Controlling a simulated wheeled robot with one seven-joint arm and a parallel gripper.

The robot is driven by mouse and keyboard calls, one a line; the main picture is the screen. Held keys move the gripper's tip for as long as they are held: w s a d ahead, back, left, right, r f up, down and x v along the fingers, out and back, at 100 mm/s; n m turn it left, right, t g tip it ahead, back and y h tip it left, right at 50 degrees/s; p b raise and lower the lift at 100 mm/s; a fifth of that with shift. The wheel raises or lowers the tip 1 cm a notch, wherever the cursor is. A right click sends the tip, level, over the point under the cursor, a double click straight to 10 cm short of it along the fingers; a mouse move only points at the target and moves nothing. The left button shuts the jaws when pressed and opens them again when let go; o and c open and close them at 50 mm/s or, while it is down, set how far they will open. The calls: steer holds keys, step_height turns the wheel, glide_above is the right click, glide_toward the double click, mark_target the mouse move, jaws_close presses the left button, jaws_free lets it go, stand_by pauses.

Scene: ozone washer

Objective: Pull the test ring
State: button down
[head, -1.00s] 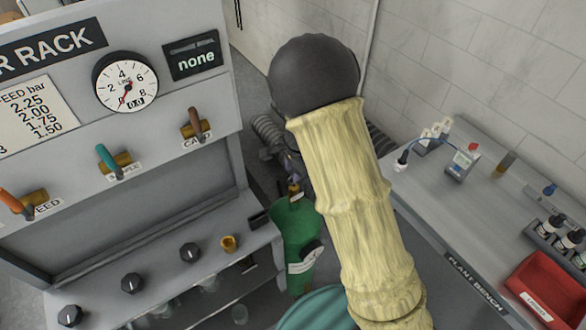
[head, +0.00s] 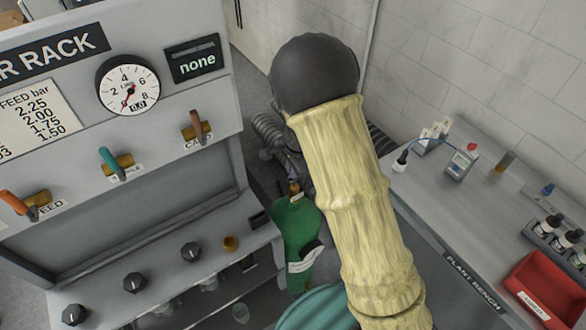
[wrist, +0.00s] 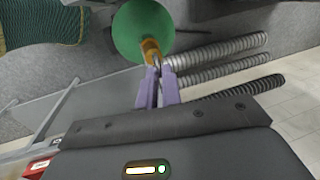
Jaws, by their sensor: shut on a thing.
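A green rounded vessel (head: 297,225) with a white label stands between the rack and the bench in the head view. Its green top (wrist: 138,32) shows in the wrist view, with a brass fitting (wrist: 151,50) on it. My gripper (wrist: 156,72) has its purple fingers close together at the brass fitting, shut on a small ring there. The fingertips mostly hide the ring. In the head view my gripper (head: 291,168) is small and partly hidden behind my cream-sleeved arm, just above the vessel's brass part.
The grey rack (head: 150,215) at left has a gauge (head: 128,86), a "none" display (head: 193,60), coloured levers and black knobs. The plant bench (head: 440,205) at right holds bottles and a red tray (head: 550,285). Ribbed hoses (wrist: 215,55) run beside the vessel.

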steer(key=shift+r, duration=0.45)
steer(key=c, duration=1.6)
jaws_free()
steer(key=shift+o, duration=0.2)
step_height(320, 180, up, 17)
steer(key=s+d+b, duration=0.2)
steer(key=shift+s+b, duration=0.4)
